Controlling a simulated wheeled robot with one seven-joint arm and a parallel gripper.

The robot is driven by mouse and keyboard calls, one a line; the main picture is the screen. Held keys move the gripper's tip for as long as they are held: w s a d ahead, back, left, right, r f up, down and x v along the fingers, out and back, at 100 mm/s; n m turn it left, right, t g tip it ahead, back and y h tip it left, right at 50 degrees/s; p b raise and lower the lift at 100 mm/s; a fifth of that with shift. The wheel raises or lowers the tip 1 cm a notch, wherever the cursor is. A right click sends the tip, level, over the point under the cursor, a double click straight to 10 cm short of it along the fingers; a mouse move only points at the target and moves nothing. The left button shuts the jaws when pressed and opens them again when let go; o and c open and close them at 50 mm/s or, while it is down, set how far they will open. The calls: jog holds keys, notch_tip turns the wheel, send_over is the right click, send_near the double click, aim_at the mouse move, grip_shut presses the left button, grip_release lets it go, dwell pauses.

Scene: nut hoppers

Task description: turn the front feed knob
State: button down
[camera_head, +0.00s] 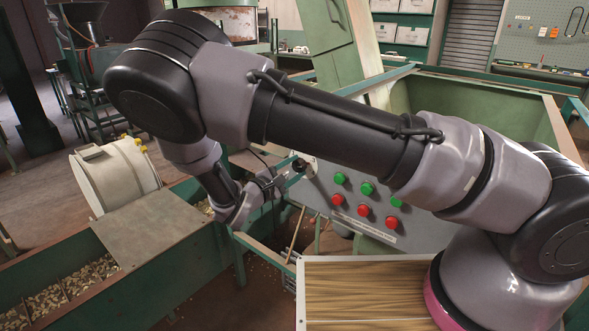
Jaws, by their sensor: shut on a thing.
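The front feed knob (300,165) is a small dark knob at the left upper edge of a grey control panel (318,192). My gripper (289,172) reaches it from the left and is shut on it. The fingertips are small in the picture and partly hidden by the wrist and a cable, so the knob's turn angle cannot be read. The panel also bears green buttons (367,188) and red buttons (363,210) to the right of the knob.
My arm crosses the picture above the panel. A green hopper (480,98) stands behind it. A green trough with nuts (75,283) and a white drum (115,176) are at left. A wooden-topped surface (360,285) is in front at the bottom.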

jog(key=shift+f+m, duration=0.1)
jog(key=shift+m, duration=4.8)
jog(key=shift+c, duration=1.5)
grip_release()
jog(key=v, duration=1.1)
jog(key=shift+w, duration=0.1)
